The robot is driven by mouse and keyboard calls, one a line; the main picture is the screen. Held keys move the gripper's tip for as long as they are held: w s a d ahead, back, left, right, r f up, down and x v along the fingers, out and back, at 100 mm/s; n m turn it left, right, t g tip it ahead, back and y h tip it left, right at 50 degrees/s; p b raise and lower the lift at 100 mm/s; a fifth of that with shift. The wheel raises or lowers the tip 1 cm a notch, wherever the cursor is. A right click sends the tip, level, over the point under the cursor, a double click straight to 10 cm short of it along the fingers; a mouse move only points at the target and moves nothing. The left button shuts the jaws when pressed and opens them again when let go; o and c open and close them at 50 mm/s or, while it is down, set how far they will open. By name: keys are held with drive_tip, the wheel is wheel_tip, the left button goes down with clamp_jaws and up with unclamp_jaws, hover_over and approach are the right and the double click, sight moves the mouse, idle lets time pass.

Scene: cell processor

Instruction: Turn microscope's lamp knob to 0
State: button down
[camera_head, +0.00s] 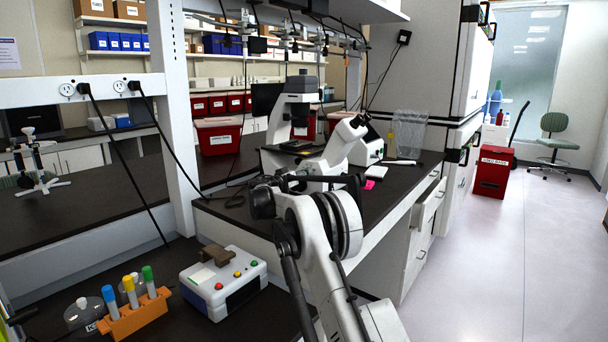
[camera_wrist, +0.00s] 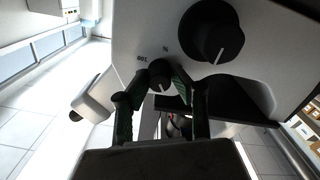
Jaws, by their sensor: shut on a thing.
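The microscope (camera_head: 345,138) is white and stands on the dark bench, partly hidden behind my arm in the head view. In the wrist view its white body (camera_wrist: 130,35) fills the upper middle. The small black lamp knob (camera_wrist: 160,75) has a white pointer line and sits near "100" and "%" markings. A larger black knob (camera_wrist: 211,30) is above right of it. My gripper (camera_wrist: 154,92) is shut on the lamp knob, with one dark green finger on each side. In the head view the fingers are hidden behind the arm.
A white box with coloured buttons (camera_head: 222,283) and an orange tube rack (camera_head: 137,315) are on the front bench. The right floor is open.

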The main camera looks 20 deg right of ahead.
drive_tip(key=n, duration=1.1)
drive_tip(key=shift+w+f+n, duration=0.1)
drive_tip(key=shift+n, duration=2.1)
drive_tip(key=c, duration=1.5)
unclamp_jaws()
drive_tip(key=shift+a, duration=0.1)
drive_tip(key=v, duration=1.2)
drive_tip(key=shift+f, duration=0.1)
